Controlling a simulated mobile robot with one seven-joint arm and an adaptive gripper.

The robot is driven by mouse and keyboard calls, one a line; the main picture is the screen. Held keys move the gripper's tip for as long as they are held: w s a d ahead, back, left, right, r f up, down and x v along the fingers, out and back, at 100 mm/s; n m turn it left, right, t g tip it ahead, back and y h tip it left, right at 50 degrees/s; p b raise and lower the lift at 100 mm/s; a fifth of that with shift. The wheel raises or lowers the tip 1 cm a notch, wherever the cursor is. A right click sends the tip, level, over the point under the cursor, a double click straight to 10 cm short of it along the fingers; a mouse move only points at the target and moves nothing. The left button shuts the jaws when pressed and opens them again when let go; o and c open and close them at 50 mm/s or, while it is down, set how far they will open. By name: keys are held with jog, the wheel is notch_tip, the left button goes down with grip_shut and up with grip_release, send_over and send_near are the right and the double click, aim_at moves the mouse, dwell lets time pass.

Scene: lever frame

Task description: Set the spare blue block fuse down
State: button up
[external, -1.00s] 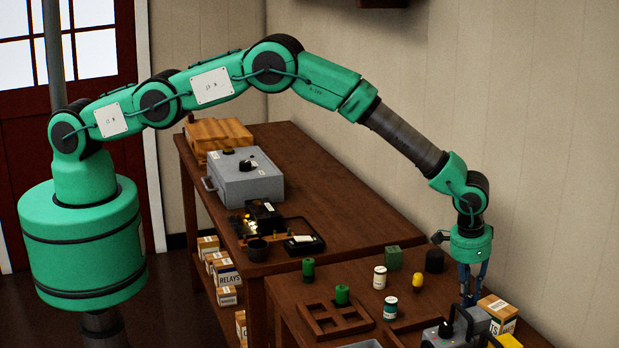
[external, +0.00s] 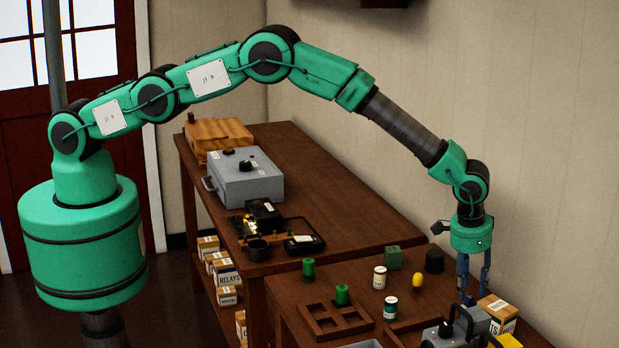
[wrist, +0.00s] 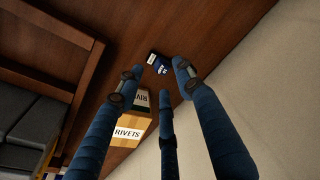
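The blue block fuse (wrist: 162,68), dark blue with white markings, appears in the wrist view on the brown wooden table, just beyond my fingertips. My gripper (wrist: 157,80) has its blue fingers spread around the space in front of the fuse, and none visibly presses on it. In the external view my gripper (external: 474,292) points down over the far right of the near table, beside a carton, with its fingers apart. The fuse cannot be made out clearly there. Its exact contact with the table is hard to tell.
A RIVETS carton (wrist: 128,128) stands close to my fingers. A grey device with a black handle (external: 462,330) is in front. A wooden divided tray (external: 318,322), green cylinders, jars and a green block (external: 393,258) stand to the left. The wall is behind.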

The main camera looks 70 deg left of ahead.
notch_tip(320, 180, up, 9)
jog(key=s, duration=0.1)
jog(key=shift+s+d, duration=0.15)
jog(key=shift+s, duration=0.05)
jog(key=shift+r, duration=0.1)
dwell(0.6)
